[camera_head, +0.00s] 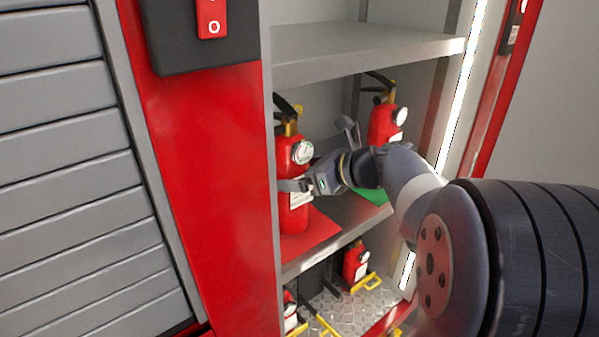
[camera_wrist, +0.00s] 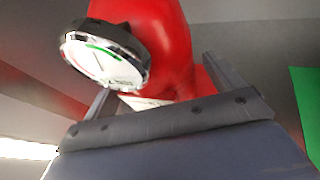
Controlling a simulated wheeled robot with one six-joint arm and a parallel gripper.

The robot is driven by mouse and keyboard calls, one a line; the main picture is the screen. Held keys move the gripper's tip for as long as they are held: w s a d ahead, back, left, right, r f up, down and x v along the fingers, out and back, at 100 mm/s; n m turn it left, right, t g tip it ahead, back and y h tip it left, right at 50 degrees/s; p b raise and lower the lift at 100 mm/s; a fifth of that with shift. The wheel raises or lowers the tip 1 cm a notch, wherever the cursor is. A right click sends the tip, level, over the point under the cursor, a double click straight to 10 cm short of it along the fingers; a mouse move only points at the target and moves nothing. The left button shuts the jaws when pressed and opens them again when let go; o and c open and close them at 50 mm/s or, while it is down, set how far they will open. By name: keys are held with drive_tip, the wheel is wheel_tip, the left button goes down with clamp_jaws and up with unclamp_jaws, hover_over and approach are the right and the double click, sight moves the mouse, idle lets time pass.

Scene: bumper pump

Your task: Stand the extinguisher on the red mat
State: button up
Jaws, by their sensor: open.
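A red fire extinguisher (camera_head: 291,160) with a black handle and a round gauge stands upright on the red mat (camera_head: 318,226), on the cabinet's middle shelf at the left. My gripper (camera_head: 319,158) is open in front of it at body height, one finger towards each side. In the wrist view the extinguisher (camera_wrist: 165,40) and its gauge (camera_wrist: 103,58) lie ahead of and between the open fingers (camera_wrist: 160,88); I cannot tell whether they touch it. A second extinguisher (camera_head: 383,122) stands at the right, by a green mat (camera_head: 376,196) partly hidden behind my arm.
An upper shelf (camera_head: 365,50) overhangs the space. A red cabinet post (camera_head: 205,150) bounds the left side, and a lit strip (camera_head: 461,85) the right. Below, a lower compartment holds smaller red extinguishers (camera_head: 355,262) and yellow brackets (camera_head: 366,283).

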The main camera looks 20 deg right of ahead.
drive_tip(key=shift+r, duration=0.2)
drive_tip(key=shift+s+d, duration=0.2)
drive_tip(key=shift+d, duration=0.1)
drive_tip(key=b+v, duration=0.1)
drive_tip(key=v, duration=1)
drive_tip(key=shift+r+b, duration=0.2)
drive_tip(key=shift+b, duration=0.1)
drive_tip(key=shift+s, duration=0.1)
drive_tip(key=shift+c, duration=0.3)
